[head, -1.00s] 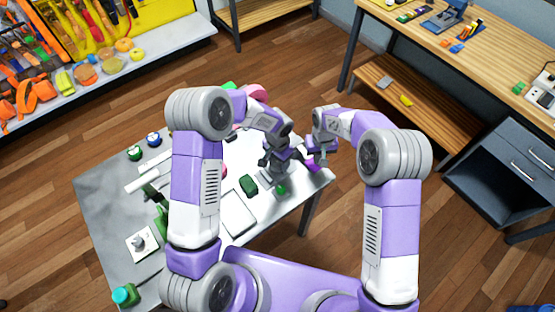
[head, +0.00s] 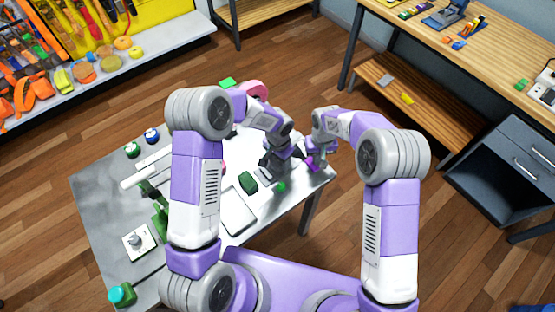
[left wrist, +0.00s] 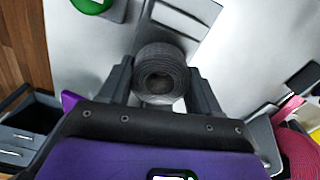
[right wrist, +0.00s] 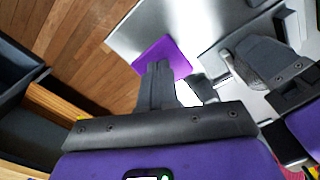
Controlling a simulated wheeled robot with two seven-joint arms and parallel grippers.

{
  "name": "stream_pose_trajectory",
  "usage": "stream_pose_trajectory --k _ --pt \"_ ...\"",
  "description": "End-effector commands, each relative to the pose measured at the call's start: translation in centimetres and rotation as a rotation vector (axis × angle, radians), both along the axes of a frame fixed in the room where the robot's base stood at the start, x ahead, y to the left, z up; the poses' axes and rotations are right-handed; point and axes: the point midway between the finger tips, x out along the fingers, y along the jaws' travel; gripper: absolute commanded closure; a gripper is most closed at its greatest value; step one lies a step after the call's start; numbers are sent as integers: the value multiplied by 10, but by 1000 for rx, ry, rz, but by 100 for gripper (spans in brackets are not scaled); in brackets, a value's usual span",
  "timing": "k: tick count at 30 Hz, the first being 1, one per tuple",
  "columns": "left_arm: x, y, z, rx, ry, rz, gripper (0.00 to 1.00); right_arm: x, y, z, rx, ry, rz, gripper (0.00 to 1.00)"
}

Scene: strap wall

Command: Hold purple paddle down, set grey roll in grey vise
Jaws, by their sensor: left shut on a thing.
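The grey roll (left wrist: 160,75) is between the fingers of my left gripper (left wrist: 160,90), which is shut on it; its open end faces the camera. It also shows in the right wrist view (right wrist: 243,70), partly behind a finger. In the head view my left gripper (head: 277,165) is over the table's right end. The purple paddle (right wrist: 163,58) sticks out at the table edge. My right gripper (right wrist: 157,75) is shut with its fingertips over the paddle; I cannot tell whether they touch. A grey block with slots (left wrist: 180,18), perhaps the vise, lies beyond the roll.
The metal table (head: 95,190) carries a green block (head: 247,182), a white tray (head: 238,215), a green knob (head: 281,187) and a pink roll (head: 256,89). Both grippers are close together. Open floor lies right of the table.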

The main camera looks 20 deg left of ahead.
Motion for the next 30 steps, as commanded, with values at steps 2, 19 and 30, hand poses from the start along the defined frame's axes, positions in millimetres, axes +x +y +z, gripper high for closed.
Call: stream_pose_trajectory --k 2,19,30 --pt "-3 2 -7 4 11 1 68 -1 -1 -8 -3 4 0 100" --pt "-6 5 -22 10 20 3 100 -4 -3 -26 -7 13 0 100" --pt "-3 2 -24 3 9 1 100 -2 -1 -26 -3 8 1 100"
